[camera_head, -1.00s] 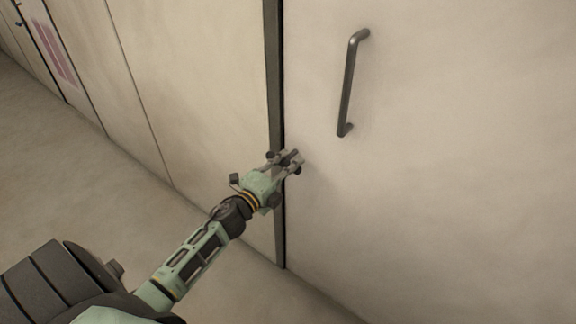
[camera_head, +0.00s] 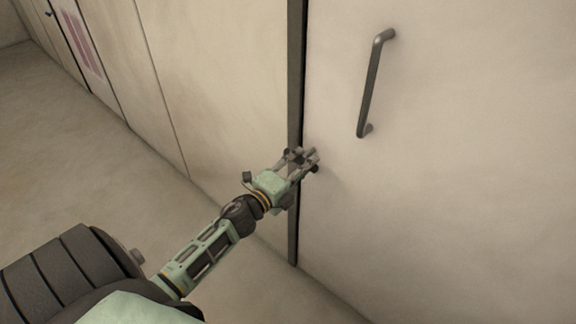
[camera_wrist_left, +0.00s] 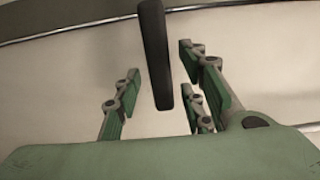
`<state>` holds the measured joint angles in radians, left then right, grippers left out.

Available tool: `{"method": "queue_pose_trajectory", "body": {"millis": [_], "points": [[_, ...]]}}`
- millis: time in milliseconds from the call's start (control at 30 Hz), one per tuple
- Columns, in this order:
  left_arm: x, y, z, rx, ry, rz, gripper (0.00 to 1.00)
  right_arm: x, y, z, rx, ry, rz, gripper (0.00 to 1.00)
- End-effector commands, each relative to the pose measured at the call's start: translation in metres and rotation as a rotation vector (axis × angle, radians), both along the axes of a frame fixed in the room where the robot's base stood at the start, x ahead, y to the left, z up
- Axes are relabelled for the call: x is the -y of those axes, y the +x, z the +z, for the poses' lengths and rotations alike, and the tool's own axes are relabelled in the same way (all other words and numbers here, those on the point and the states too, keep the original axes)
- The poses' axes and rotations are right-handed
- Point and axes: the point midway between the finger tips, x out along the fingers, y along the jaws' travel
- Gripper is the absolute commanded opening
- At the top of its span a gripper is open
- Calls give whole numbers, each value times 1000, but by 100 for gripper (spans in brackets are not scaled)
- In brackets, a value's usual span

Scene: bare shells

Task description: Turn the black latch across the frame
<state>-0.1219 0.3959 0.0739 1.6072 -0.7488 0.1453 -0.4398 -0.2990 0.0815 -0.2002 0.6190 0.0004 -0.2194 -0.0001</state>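The black latch (camera_wrist_left: 156,60) is a dark bar in the left wrist view. It comes down from the top edge and ends between the fingers of my left gripper (camera_wrist_left: 160,85). The fingers are open, with a gap on either side of the bar. In the head view my left gripper (camera_head: 306,160) is at the dark vertical frame strip (camera_head: 296,70), beside the pale door's edge. There the fingers largely hide the latch, so its angle is hard to tell. My right gripper is in neither view.
A dark bar handle (camera_head: 371,85) stands out from the pale door (camera_head: 460,180), above and right of my gripper. Pale wall panels (camera_head: 215,80) run to the left, one with a reddish mark (camera_head: 82,42). The floor (camera_head: 90,150) at left is clear.

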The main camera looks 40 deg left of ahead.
Motion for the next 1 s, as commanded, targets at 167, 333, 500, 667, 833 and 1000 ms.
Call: {"method": "queue_pose_trajectory", "body": {"millis": [167,333,500,667,833,1000], "points": [[-3,-35,-1,-4,-1,1,38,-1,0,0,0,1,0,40],[-5,-69,-2,-4,-1,1,38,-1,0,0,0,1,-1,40],[-7,-93,-1,-2,0,1,38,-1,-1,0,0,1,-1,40],[-8,-104,0,-1,-1,0,38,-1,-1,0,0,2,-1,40],[-8,-105,0,-1,0,0,38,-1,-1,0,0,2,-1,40],[-8,-105,0,-1,1,0,38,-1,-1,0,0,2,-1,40]]}}
